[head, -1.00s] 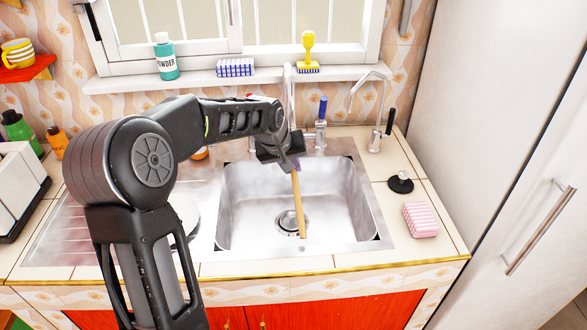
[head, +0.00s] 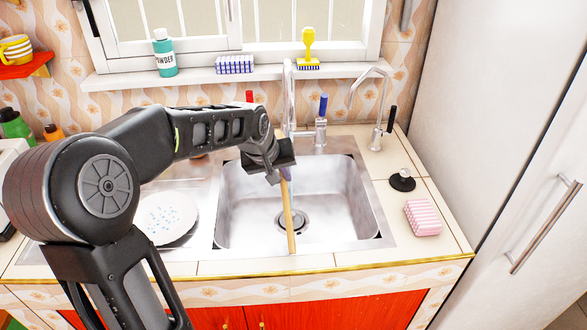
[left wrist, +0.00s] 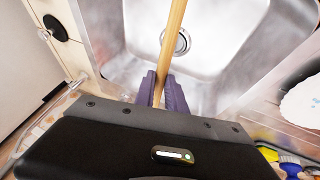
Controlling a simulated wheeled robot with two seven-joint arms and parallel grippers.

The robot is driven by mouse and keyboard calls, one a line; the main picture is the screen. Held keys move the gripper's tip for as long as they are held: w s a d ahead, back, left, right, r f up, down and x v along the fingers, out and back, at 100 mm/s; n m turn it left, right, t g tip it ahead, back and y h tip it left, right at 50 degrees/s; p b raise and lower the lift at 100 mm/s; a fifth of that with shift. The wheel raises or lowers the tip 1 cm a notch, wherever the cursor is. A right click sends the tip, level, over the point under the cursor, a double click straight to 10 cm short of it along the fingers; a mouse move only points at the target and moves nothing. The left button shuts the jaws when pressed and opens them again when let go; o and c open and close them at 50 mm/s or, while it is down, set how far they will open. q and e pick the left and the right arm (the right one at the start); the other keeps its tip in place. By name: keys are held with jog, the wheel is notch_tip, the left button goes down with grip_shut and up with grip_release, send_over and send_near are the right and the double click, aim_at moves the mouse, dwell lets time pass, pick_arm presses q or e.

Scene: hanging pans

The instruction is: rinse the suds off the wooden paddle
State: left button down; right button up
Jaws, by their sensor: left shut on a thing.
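My left gripper (head: 282,174) is shut on the wooden paddle (head: 288,220) and holds it over the sink basin (head: 345,195). The visible part is a slim tan stick; its lower end in the head view points toward the front edge of the sink. In the left wrist view the paddle (left wrist: 174,28) runs out from between the purple fingers (left wrist: 162,92), passing across the drain. No suds can be made out on the visible part. The tall faucet (head: 289,95) stands behind the gripper; I cannot tell whether water runs. My right gripper is not in view.
A white plate with blue specks (head: 166,218) lies left of the basin. A blue-handled tap (head: 322,108), a small curved tap (head: 376,130), a black stopper (head: 402,180) and a pink striped sponge (head: 422,217) are around the sink.

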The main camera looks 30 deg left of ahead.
pick_arm(q)
jog(key=shift+s+d, duration=0.1)
jog(key=shift+s, duration=1.1)
jog(key=shift+r, duration=0.1)
dwell(0.6)
jog(key=s+r+p, duration=0.1)
jog(key=s+r, duration=0.3)
jog(key=s, duration=0.1)
jog(key=shift+d, duration=0.25)
dwell(0.4)
